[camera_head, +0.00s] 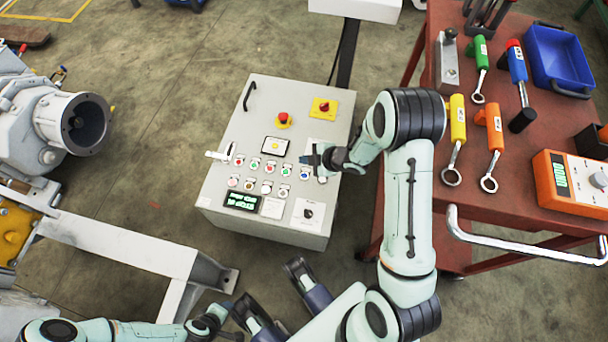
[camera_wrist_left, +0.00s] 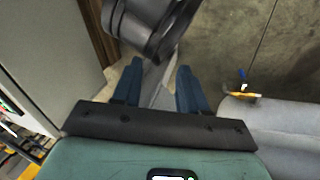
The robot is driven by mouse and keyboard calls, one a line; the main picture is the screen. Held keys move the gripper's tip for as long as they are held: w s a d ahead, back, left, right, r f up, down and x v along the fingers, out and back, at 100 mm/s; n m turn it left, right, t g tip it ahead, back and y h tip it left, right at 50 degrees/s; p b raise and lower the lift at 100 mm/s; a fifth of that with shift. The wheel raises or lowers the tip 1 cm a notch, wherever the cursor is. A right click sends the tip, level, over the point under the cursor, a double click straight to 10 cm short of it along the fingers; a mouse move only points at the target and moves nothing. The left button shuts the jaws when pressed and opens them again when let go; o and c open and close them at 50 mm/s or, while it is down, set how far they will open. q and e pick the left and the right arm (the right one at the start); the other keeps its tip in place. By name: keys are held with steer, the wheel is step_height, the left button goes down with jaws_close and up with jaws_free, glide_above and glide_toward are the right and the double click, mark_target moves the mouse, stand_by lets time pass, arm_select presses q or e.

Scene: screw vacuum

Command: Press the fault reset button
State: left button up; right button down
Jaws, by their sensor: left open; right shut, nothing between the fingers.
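The grey control cabinet (camera_head: 225,150) stands in the middle of the head view, its sloped panel carrying rows of small red, green, white and blue buttons (camera_head: 262,173). The button labels are too small to read, so I cannot tell which is the fault reset button. My right gripper (camera_head: 309,160) is shut and empty over the right end of the upper rows, close to a blue button (camera_head: 304,173). It hides part of the panel there; I cannot tell whether it touches. My left gripper (camera_wrist_left: 158,86) is open and empty in the left wrist view, away from the panel.
The panel also has a red emergency stop (camera_head: 283,119), a second one on a yellow plate (camera_head: 323,106), a small display (camera_head: 242,201) and a rotary knob (camera_head: 308,213). A red table (camera_head: 490,205) with tools and a blue bin (camera_head: 557,58) stands at right. Grey machinery (camera_head: 50,120) is at left.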

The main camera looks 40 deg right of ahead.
mark_target(307, 177)
step_height(307, 177, down, 3)
steer(key=shift+r+b, duration=0.15)
steer(key=shift+b, duration=0.75)
step_height(307, 177, down, 3)
steer(key=shift+f+b, duration=0.1)
steer(key=shift+b, duration=1.15)
arm_select(q)
steer(key=s+a+f+g+b, duration=0.1)
steer(key=s+a+f, duration=0.1)
steer(key=f, duration=0.7)
steer(key=shift+a+n+y+b, duration=0.4)
steer(key=shift+a, duration=0.3)
arm_select(e)
steer(key=shift+f, duration=1.05)
steer(key=shift+f, duration=0.1)
arm_select(q)
steer(key=shift+f+b, duration=0.3)
arm_select(e)
steer(key=shift+f, duration=0.35)
arm_select(q)
steer(key=shift+f+b, duration=0.3)
steer(key=shift+b, duration=0.1)
arm_select(e)
steer(key=shift+f, duration=0.45)
steer(key=shift+r, duration=0.1)
arm_select(q)
steer(key=shift+r+p, duration=0.75)
steer(key=shift+p, duration=0.15)
arm_select(e)
steer(key=shift+r, duration=0.8)
